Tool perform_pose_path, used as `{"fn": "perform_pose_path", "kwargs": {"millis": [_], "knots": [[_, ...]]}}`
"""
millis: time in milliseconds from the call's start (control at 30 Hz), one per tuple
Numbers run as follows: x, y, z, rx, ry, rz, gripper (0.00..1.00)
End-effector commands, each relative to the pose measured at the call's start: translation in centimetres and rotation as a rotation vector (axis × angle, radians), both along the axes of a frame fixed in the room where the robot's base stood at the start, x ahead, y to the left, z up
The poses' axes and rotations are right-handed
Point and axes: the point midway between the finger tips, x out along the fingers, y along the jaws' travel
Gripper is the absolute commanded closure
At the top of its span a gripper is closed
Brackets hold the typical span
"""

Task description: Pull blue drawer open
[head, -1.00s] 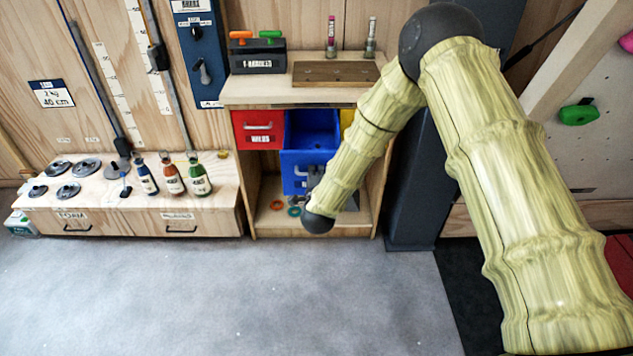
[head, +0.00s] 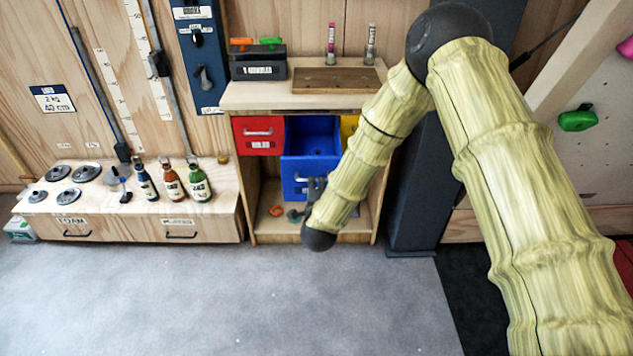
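The blue drawer (head: 296,170) is pulled well out of the small wooden cabinet. Its empty-looking blue inside shows from above, and its front stands forward of the red drawer (head: 258,134). My gripper (head: 314,188) shows only as a small dark shape at the lower right of the blue front, by the handle area. My pale, bamboo-like arm hides part of it and the drawer's right side. Whether its fingers are closed on the handle cannot be made out.
A yellow drawer (head: 348,128) is mostly hidden behind my arm. An orange ring (head: 276,210) lies on the cabinet's lower shelf. A low wooden bench (head: 130,226) with bottles and weight discs stands at the left. The grey floor (head: 220,300) in front is clear.

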Motion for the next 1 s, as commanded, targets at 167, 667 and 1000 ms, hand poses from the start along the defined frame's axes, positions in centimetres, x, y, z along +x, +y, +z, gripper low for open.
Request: {"fn": "perform_pose_path", "kwargs": {"millis": [167,667,1000], "knots": [[-3.4,0.0,0.6,0.000,0.003,0.001,0.81],[-7.7,0.0,1.6,-0.001,0.000,0.000,0.81],[-7.7,0.0,1.6,0.000,0.000,0.000,0.81]]}}
